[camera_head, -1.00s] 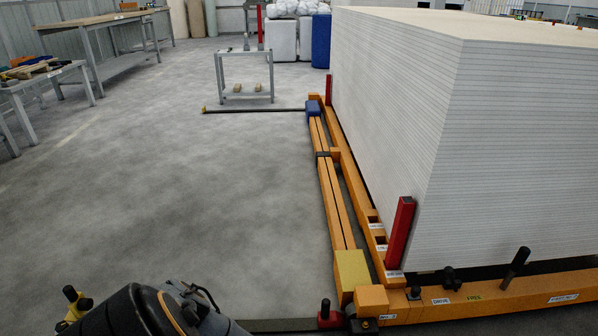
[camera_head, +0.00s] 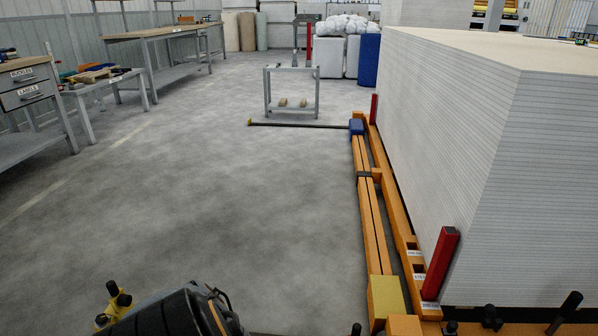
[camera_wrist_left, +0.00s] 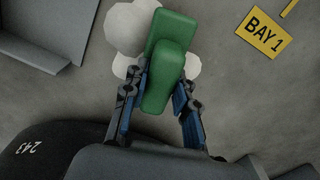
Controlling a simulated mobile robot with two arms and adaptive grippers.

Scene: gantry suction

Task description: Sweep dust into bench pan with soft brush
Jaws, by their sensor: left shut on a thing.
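In the left wrist view my left gripper (camera_wrist_left: 163,92) is shut on a green thing (camera_wrist_left: 172,32) with a rounded block shape. It may be the soft brush, but I cannot see any bristles. Pale round shapes (camera_wrist_left: 126,26) show behind it; I cannot tell what they are. The bench pan and dust cannot be made out in either view. Small items (camera_head: 88,75) lie on a low grey bench (camera_head: 118,77) at the left of the head view, too small to name surely. My right gripper is not in view.
A tall stack of white boards (camera_head: 450,130) stands at right behind orange rails (camera_head: 372,225) with red posts (camera_head: 440,262). A drawer workbench (camera_head: 28,88) is at far left. A small grey trolley (camera_head: 291,92) stands farther back. The grey floor (camera_head: 210,190) between is open.

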